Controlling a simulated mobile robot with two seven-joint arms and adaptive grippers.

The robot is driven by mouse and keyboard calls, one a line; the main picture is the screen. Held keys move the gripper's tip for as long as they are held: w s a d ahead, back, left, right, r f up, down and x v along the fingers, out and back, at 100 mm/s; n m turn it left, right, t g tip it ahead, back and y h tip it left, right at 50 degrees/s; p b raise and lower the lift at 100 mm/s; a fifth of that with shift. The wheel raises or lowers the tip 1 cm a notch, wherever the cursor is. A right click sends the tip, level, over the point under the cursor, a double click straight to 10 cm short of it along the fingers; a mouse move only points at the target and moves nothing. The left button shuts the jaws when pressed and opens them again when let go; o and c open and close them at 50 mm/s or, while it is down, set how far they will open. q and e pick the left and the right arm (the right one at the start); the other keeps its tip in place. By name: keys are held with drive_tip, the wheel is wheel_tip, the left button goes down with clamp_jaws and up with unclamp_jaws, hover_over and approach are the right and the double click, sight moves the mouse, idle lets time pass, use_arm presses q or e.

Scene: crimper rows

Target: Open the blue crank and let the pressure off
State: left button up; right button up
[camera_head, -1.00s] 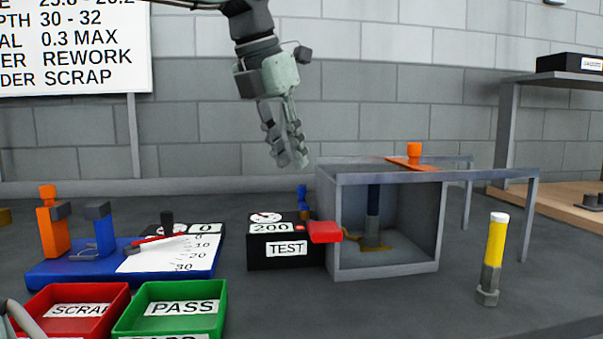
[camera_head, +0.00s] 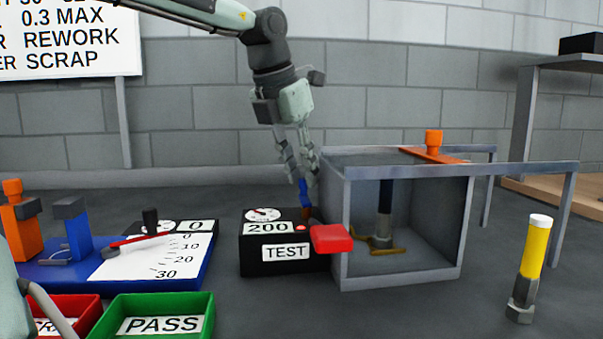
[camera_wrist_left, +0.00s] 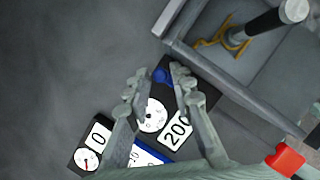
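The blue crank (camera_head: 303,192) stands upright at the back of the black TEST box (camera_head: 256,254). It also shows in the left wrist view (camera_wrist_left: 162,76). My left gripper (camera_head: 299,178) points down over it, with a finger on either side. In the left wrist view the fingers (camera_wrist_left: 160,78) are apart, and the crank lies nearer the right fingertip; I cannot tell whether they touch. The box carries a round gauge (camera_head: 263,215) with a needle and a 200 label (camera_head: 267,228). My right gripper is not in view.
A grey open-fronted chamber (camera_head: 345,240) with an orange top piece (camera_head: 433,145) stands right beside the box. A red block (camera_head: 331,238) juts between them. Blue fixture (camera_head: 200,255) and green PASS tray (camera_head: 195,312) are left.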

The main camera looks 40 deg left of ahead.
use_arm(q)
drive_tip(key=shift+w+f, duration=0.1)
drive_tip(key=shift+f, duration=0.15)
clamp_jaws()
